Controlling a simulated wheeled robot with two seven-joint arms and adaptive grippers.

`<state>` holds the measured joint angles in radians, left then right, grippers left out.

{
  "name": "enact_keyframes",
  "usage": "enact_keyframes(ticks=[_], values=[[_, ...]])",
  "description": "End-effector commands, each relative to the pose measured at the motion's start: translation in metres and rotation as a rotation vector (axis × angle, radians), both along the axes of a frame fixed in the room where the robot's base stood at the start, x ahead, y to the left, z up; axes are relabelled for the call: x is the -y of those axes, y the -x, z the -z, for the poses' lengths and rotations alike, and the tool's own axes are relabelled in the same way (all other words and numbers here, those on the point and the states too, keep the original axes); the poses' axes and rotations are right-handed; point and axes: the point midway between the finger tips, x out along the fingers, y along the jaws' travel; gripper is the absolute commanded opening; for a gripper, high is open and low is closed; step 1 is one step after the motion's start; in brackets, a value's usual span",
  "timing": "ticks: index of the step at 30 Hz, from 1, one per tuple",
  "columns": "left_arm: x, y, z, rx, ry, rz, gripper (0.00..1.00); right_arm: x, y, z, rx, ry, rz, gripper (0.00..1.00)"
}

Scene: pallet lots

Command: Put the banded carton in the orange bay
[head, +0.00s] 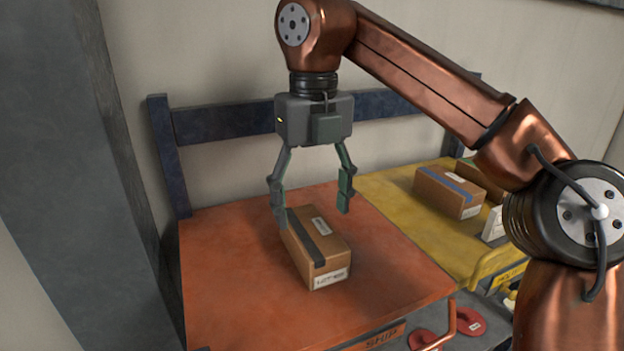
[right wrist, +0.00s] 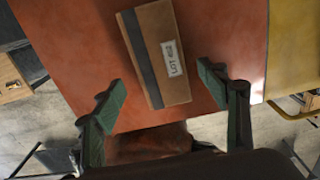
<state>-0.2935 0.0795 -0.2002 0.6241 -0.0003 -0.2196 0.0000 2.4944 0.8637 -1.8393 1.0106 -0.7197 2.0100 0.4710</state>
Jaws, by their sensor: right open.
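A brown carton (head: 300,246) with a dark band along its top and white lot labels lies flat on the orange bay (head: 225,270). In the right wrist view the same carton (right wrist: 178,65) lies on the orange surface (right wrist: 75,60), just beyond the fingers. My right gripper (head: 312,214) is open and empty, pointing down over the carton's far end. A gap between the fingers and the carton cannot be judged surely. It also shows in the right wrist view (right wrist: 158,100). My left gripper is not in view.
A dark blue rail (head: 225,123) runs along the back. A grey column (head: 70,150) stands at left. Red objects (head: 468,321) lie below the front edge.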

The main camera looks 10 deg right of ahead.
Motion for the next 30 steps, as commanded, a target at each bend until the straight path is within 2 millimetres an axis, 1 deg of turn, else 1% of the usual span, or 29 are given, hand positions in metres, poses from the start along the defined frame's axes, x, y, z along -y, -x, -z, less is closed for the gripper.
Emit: enact_keyframes(ticks=[1,3,7,14,23,30], values=[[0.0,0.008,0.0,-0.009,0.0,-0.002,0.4,-0.001,0.0,-0.003,-0.001,0.004,0.0,0.68],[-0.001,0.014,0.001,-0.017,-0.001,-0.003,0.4,-0.001,0.0,-0.009,-0.002,0.005,0.0,0.68],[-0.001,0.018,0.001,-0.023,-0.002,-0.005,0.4,0.0,0.0,-0.021,0.003,0.003,0.002,0.68],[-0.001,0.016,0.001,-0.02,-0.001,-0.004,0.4,-0.001,0.0,-0.029,-0.012,0.007,0.0,0.68],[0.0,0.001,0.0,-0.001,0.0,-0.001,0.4,-0.001,0.0,-0.042,-0.005,0.003,0.0,0.68],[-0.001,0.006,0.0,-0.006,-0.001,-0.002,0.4,0.0,0.0,-0.046,0.0,0.0,-0.001,0.68]])
